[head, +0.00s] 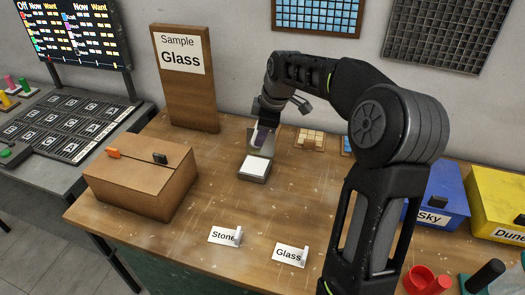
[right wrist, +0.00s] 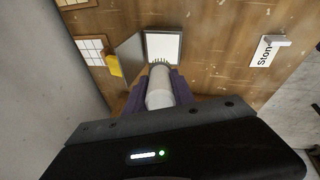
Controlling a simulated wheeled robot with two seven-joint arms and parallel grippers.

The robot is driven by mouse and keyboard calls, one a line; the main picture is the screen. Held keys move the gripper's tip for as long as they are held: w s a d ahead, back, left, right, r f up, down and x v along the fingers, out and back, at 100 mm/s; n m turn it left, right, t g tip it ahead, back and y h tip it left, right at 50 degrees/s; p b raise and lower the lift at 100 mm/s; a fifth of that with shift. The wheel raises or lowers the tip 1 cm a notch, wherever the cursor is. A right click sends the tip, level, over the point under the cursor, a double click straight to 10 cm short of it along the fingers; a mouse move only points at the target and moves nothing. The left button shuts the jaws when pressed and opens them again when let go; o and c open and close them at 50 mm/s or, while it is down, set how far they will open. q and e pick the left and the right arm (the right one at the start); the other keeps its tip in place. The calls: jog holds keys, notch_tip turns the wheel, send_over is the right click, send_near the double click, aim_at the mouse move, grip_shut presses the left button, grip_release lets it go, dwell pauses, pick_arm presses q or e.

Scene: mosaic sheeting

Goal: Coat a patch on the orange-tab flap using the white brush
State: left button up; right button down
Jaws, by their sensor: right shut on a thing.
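The cardboard box (head: 143,188) stands at the left of the table. An orange tab (head: 113,153) and a black tab (head: 160,158) sit on its top, which looks closed. My right gripper (head: 262,141) is over the middle of the table, to the right of the box. In the right wrist view it is shut on the white brush (right wrist: 159,92), between its purple fingers. The bristles point at the white pad (right wrist: 163,47) of a small grey case; whether they touch it I cannot tell. The case's white pad also shows in the head view (head: 256,166). My left gripper is not in view.
A "Sample Glass" board (head: 183,90) stands behind the box. "Stone" (head: 224,236) and "Glass" (head: 290,255) cards stand at the front. A tile sheet (head: 309,139) lies behind the gripper. Blue (head: 440,205) and yellow (head: 498,207) bins stand at right. Bare table separates box and case.

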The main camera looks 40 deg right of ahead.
jog(key=shift+w, duration=0.2)
jog(key=shift+s+d, duration=0.15)
jog(key=shift+f, duration=0.15)
jog(key=shift+f+b, duration=2.05)
jog(key=shift+f, duration=0.75)
jog(key=shift+f+b, duration=0.55)
jog(key=shift+f, duration=0.2)
dwell(0.4)
jog(key=shift+r+p, duration=2.45)
jog(key=shift+r, duration=1.15)
